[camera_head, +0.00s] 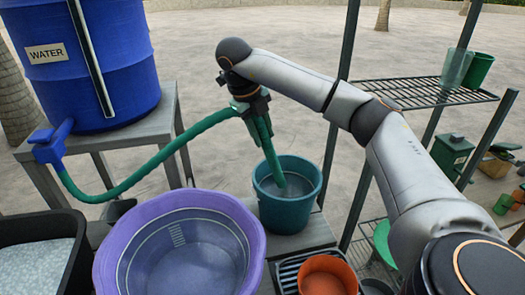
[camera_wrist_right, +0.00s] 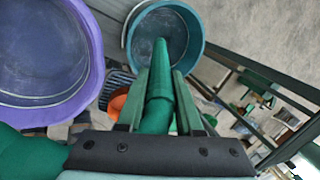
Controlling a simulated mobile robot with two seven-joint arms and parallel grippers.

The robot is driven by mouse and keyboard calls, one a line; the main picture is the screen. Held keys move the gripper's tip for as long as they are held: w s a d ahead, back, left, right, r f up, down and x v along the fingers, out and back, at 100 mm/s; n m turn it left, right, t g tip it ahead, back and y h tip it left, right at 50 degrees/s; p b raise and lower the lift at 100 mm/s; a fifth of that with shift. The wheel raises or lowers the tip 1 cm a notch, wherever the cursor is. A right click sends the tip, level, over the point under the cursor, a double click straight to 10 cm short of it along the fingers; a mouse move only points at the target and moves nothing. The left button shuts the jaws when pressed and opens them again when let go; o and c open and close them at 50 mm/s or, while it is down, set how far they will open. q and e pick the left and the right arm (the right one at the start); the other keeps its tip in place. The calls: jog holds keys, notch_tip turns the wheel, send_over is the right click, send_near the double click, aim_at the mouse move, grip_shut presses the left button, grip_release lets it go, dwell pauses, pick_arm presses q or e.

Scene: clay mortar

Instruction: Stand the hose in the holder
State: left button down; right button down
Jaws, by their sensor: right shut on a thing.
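A green hose (camera_head: 150,168) runs from the blue tap (camera_head: 48,146) of the water barrel up to my right gripper (camera_head: 258,108). The gripper is shut on the hose near its free end. That end hangs down over the teal bucket (camera_head: 295,215) and appears to reach inside its rim. In the right wrist view the hose (camera_wrist_right: 160,95) lies between both fingers, its tip over the bucket (camera_wrist_right: 190,38). I cannot clearly identify the holder; a small dark object (camera_head: 118,209) sits partly hidden behind the purple basin. My left gripper is not in view.
The blue barrel (camera_head: 105,60) stands on a grey stand. A purple basin (camera_head: 250,250) and black tray (camera_head: 72,262) are in front. An orange pot (camera_head: 327,275) sits on a dark rack at lower right. A metal shelf (camera_head: 430,92) with cups stands to the right.

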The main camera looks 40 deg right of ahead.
notch_tip(320, 180, up, 4)
jog(key=shift+f+p, duration=0.1)
jog(key=shift+p, duration=0.45)
jog(key=p+v, duration=0.6)
jog(key=shift+d, duration=0.2)
jog(key=shift+a+r, duration=0.15)
jog(key=shift+r, duration=0.1)
jog(key=shift+v, duration=1.95)
jog(key=shift+f, duration=0.1)
